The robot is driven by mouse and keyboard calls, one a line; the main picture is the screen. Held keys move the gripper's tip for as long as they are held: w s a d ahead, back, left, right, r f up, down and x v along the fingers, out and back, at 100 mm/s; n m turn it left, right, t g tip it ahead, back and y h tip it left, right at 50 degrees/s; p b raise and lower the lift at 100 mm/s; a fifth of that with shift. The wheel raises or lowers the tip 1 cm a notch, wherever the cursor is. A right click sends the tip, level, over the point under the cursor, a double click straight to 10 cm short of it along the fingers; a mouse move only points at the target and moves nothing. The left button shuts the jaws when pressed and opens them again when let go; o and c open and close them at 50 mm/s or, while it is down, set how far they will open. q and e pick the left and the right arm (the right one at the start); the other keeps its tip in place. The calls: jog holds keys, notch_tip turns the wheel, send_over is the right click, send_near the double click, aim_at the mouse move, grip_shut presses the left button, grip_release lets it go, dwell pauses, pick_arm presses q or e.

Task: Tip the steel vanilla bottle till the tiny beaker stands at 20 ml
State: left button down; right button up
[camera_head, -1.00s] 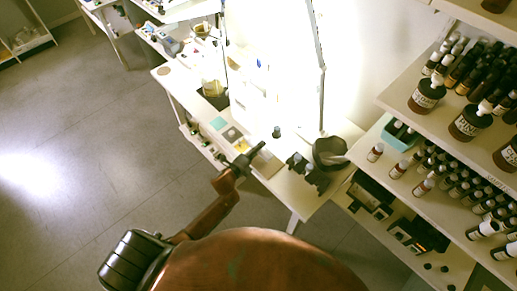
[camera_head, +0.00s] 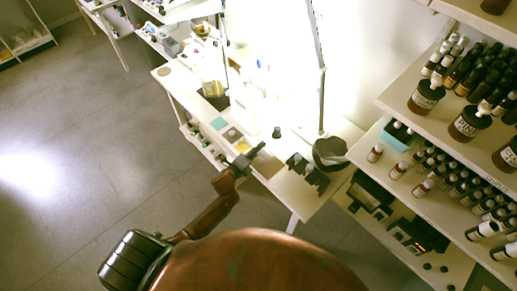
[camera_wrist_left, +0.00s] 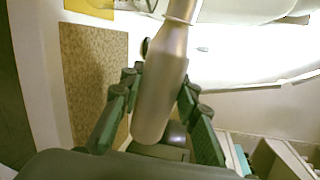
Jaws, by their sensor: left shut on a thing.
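My left gripper (camera_head: 246,158) is over the front edge of the white bench in the head view. In the left wrist view its dark green fingers (camera_wrist_left: 157,108) are shut on a steel bottle (camera_wrist_left: 163,92), one on each side of the body. The bottle's narrow neck points to the top of that picture, and its mouth is cut off by the edge. In the head view the bottle is too small and washed out to make out clearly. I cannot pick out the tiny beaker or its level in either view. My right gripper is not in view.
A beaker of yellowish liquid (camera_head: 212,88) stands farther back on the bench. A dark mortar (camera_head: 329,152) and small dark items (camera_head: 306,170) stand right of the gripper. Shelves of bottles (camera_head: 440,130) fill the right. A brown speckled mat (camera_wrist_left: 95,85) lies beside the bottle.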

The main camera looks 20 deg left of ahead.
pick_arm(q)
jog(key=shift+a+r+n+h+p, duration=0.1)
jog(key=shift+r+n+h+p, duration=0.3)
jog(key=shift+p, duration=0.4)
dwell(4.0)
jog(key=shift+r, duration=0.1)
jog(key=shift+f+m+b, duration=0.25)
jog(key=shift+m+b, duration=0.05)
jog(key=shift+b, duration=0.2)
jog(key=shift+f+m+y+b, duration=0.2)
jog(key=shift+m+y+b, duration=0.4)
jog(key=shift+m+b, duration=0.15)
jog(key=shift+r, duration=0.15)
